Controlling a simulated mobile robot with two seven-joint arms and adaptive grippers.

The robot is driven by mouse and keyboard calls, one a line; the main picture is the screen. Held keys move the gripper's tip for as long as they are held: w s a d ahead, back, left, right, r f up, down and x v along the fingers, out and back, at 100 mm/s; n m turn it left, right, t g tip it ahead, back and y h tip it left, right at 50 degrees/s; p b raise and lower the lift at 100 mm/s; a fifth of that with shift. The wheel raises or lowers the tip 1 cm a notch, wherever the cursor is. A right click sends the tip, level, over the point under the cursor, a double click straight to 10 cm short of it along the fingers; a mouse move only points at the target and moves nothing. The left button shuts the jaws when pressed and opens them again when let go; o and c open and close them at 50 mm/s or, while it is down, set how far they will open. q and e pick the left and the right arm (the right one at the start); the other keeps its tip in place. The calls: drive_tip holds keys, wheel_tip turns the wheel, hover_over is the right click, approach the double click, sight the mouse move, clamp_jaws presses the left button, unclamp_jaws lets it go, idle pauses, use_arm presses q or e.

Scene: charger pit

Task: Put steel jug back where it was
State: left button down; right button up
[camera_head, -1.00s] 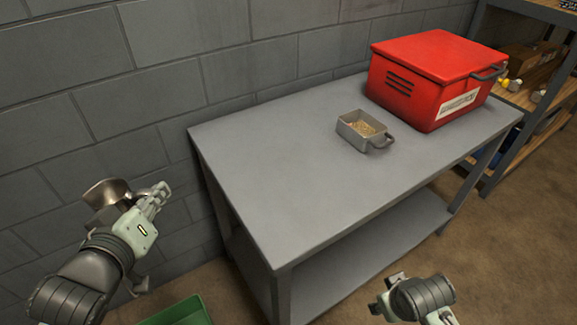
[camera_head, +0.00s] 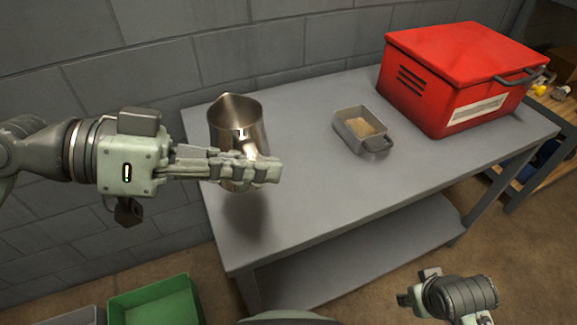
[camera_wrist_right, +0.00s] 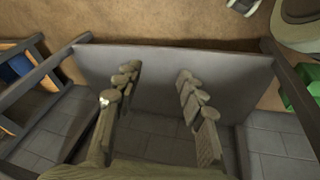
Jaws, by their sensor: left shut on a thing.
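The steel jug (camera_head: 236,118) is upright in the head view, over the left end of the grey table (camera_head: 310,175). My left gripper (camera_head: 262,170) is shut on it, with its fingers across the jug's near side and hiding part of it. A dark shadow lies on the tabletop below the jug, and it looks held a little above the surface. My right gripper (camera_head: 418,290) is low in front of the table. In the right wrist view its fingers (camera_wrist_right: 158,74) are spread apart with nothing between them.
A small metal bin (camera_head: 360,130) with grainy contents stands mid-table. A red box (camera_head: 455,75) stands at the right end. The tabletop between jug and bin is clear. A green crate (camera_head: 155,303) is on the floor at lower left. A block wall (camera_head: 300,40) stands behind.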

use_arm(q)
drive_tip(key=w+d+f, duration=0.1)
drive_tip(key=w+f, duration=0.2)
drive_tip(key=w+d+f+b, duration=0.1)
drive_tip(key=w+f, duration=0.2)
drive_tip(key=f, duration=0.1)
drive_tip(key=w+d+f+b, duration=0.1)
drive_tip(key=w+d+f, duration=0.1)
drive_tip(key=w+f, duration=0.1)
drive_tip(key=shift+w+f, duration=0.3)
drive_tip(key=shift+w, duration=0.3)
use_arm(e)
drive_tip(key=shift+t, duration=0.9)
drive_tip(key=r, duration=0.1)
drive_tip(key=w+a+r, duration=0.1)
drive_tip(key=r, duration=0.1)
drive_tip(key=a+r, duration=0.1)
drive_tip(key=shift+w+r, duration=0.25)
drive_tip(key=shift+w, duration=0.1)
use_arm(q)
drive_tip(key=shift+f, duration=0.1)
use_arm(e)
drive_tip(key=shift+w+a+n, duration=0.15)
drive_tip(key=shift+n, duration=0.15)
use_arm(q)
drive_tip(key=c, duration=1.7)
unclamp_jaws()
